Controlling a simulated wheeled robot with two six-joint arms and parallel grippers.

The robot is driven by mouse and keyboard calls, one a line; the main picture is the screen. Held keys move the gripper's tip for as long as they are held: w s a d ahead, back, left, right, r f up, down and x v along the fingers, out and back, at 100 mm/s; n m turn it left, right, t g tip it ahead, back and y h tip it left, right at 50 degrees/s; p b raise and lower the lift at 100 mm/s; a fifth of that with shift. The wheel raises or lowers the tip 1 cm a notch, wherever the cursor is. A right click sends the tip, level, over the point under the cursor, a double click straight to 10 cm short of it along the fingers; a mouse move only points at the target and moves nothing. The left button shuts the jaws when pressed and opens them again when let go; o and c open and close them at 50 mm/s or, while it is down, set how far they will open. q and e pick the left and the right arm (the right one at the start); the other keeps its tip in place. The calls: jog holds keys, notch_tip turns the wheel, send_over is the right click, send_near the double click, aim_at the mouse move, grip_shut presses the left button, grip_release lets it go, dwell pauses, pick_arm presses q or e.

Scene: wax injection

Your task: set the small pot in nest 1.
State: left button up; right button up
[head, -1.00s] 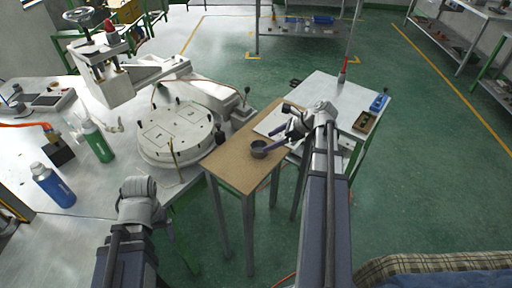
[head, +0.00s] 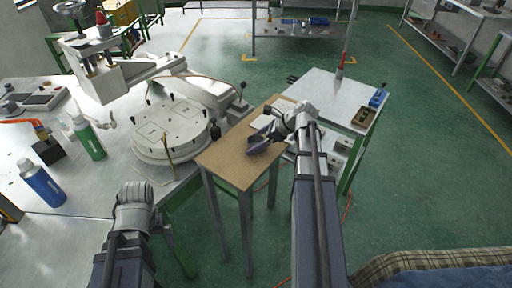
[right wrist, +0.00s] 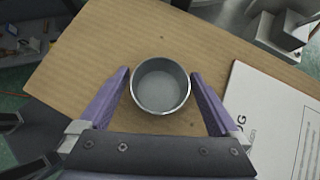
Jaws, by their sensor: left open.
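The small grey pot (right wrist: 160,86) stands upright on the brown board tabletop (right wrist: 105,45) in the right wrist view, open top up and empty. My right gripper (right wrist: 160,75) has its two purple fingers on either side of the pot, very near its wall; whether they press on it is not clear. In the head view the right gripper (head: 260,141) covers the pot. My left gripper (head: 168,232) hangs low, empty, left of the narrow table, largely hidden behind its wrist. A round white plate (head: 170,130) with pegs and outlined squares sits on the metal bench; I cannot make out a nest 1 label.
A white printed sheet (right wrist: 275,125) lies right of the pot. A white side table (head: 335,95) stands behind right. A green bottle (head: 90,138) and a blue bottle (head: 42,183) stand on the left bench.

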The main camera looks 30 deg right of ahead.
jog(key=c, duration=1.2)
jog(key=shift+r, duration=0.15)
